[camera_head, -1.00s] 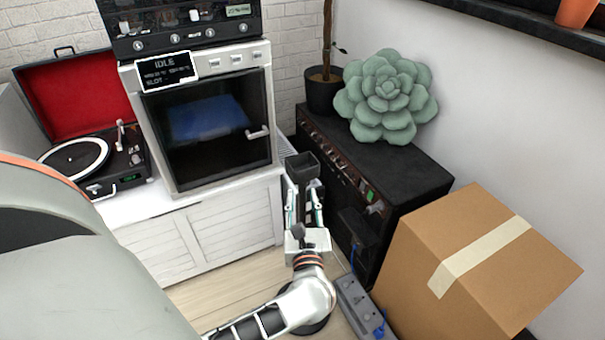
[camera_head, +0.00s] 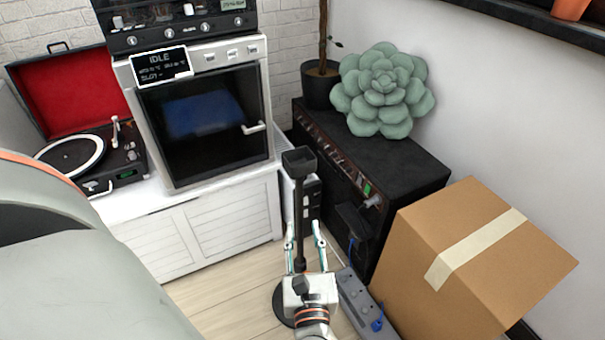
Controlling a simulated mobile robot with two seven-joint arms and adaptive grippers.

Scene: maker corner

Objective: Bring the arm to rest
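My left gripper (camera_head: 303,230) is in the lower middle of the head view, with its fingers pointing away toward the cabinet. Its two fingers are apart, and I see nothing clasped between them. A black stand with a square top (camera_head: 299,160) shows behind and between the fingers in the picture. I cannot tell how far the stand is from the fingers. The gripper's palm hides part of the stand's lower end. My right gripper is not in view.
A cardboard box (camera_head: 470,250) stands at the right, beside a grey power strip (camera_head: 360,305) on the floor. A black cabinet (camera_head: 415,170) bears a green succulent (camera_head: 385,92). A white cabinet (camera_head: 225,220) bears an oven-like machine (camera_head: 205,120) and a turntable (camera_head: 125,150). Floor (camera_head: 215,290) at lower left is bare.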

